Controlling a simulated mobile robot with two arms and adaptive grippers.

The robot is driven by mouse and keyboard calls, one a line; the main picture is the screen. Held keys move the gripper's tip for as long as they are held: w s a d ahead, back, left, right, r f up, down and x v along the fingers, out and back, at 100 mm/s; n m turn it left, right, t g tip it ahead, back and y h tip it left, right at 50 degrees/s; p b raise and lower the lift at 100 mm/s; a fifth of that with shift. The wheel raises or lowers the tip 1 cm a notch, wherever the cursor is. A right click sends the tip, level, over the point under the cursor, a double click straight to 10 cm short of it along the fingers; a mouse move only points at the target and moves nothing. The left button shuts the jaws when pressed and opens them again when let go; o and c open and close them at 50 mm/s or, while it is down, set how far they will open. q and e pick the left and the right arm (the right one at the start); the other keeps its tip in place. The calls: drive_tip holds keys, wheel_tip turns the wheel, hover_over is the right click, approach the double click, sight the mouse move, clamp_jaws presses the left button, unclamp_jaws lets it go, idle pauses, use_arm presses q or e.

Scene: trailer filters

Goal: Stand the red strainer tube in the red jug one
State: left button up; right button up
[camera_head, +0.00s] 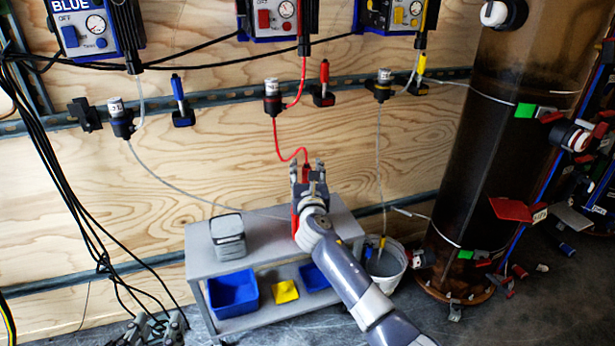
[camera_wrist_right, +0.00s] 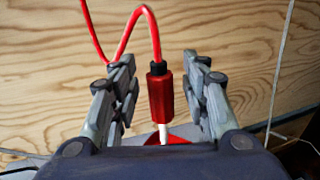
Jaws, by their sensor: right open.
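The red strainer tube (camera_wrist_right: 160,92) is a red cylinder with a black collar and white lower tip. It hangs upright from a red hose between the spread fingers of my right gripper (camera_wrist_right: 160,95), with gaps on both sides. In the head view my right gripper (camera_head: 308,172) is above the grey bench, and the tube's red top shows between its fingers. The red jug (camera_head: 295,218) stands on the bench, mostly hidden by my right arm. A red patch of it (camera_wrist_right: 183,138) shows by the white tip; whether the tip is inside is unclear. My left gripper (camera_head: 155,330) is at the bottom edge, partly cut off.
A grey canister (camera_head: 227,236) stands on the bench top (camera_head: 265,238). A white bucket (camera_head: 395,258) is right of the bench. A large dark cylinder (camera_head: 490,160) stands at right.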

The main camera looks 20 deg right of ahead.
drive_tip(key=v, duration=1.2)
drive_tip(key=shift+r, duration=0.1)
